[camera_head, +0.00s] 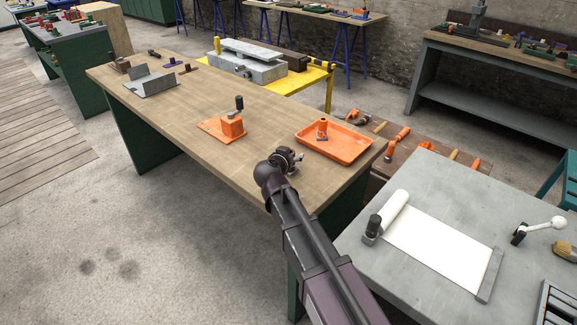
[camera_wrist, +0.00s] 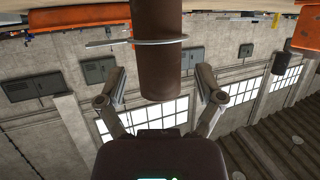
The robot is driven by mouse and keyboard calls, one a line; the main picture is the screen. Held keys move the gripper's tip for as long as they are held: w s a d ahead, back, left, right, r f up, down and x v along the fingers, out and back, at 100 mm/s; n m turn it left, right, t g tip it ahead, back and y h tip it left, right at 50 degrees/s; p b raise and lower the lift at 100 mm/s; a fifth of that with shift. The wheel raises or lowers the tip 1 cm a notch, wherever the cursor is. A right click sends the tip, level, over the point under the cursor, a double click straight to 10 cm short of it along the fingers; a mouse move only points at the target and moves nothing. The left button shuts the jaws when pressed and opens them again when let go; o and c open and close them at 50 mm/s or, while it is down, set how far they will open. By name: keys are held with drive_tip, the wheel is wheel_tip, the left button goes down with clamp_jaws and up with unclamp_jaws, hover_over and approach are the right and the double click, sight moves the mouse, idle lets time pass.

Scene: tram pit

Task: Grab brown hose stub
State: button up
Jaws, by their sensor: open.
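A brown cylinder that looks like the brown hose stub (camera_wrist: 158,72) hangs down from the top edge in the middle of the upside-down wrist view. A thin metal ring clamp (camera_wrist: 150,41) circles it, with a tail to the left. My gripper (camera_wrist: 162,82) is open, one finger on each side of the stub. I see gaps on both sides and no contact. In the head view my gripper (camera_head: 287,158) is over the front right part of the wooden workbench (camera_head: 190,108). The stub cannot be made out clearly there; my arm and gripper cover that spot.
An orange tray (camera_head: 352,156) with a small orange part lies just right of my gripper. An orange block with a black knob (camera_head: 231,122) stands to the left. Grey brackets (camera_head: 150,84) lie farther left. Bare wood lies between them. A grey table (camera_head: 425,180) is at the right.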

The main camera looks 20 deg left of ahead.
drive_tip(key=shift+c, duration=0.2)
clamp_jaws()
drive_tip(key=shift+r, duration=0.1)
wheel_tip(320, 180, up, 3)
drive_tip(key=p, duration=0.2)
drive_tip(key=shift+f+p, duration=0.2)
drive_tip(key=shift+p, duration=0.2)
drive_tip(key=s+d+r+p, duration=0.1)
drive_tip(key=s+d, duration=0.1)
drive_tip(key=s, duration=0.5)
drive_tip(key=s+d+r+p, duration=0.1)
drive_tip(key=s+d, duration=0.2)
drive_tip(key=s, duration=0.5)
drive_tip(key=shift+d, duration=0.35)
drive_tip(key=shift+r, duration=0.1)
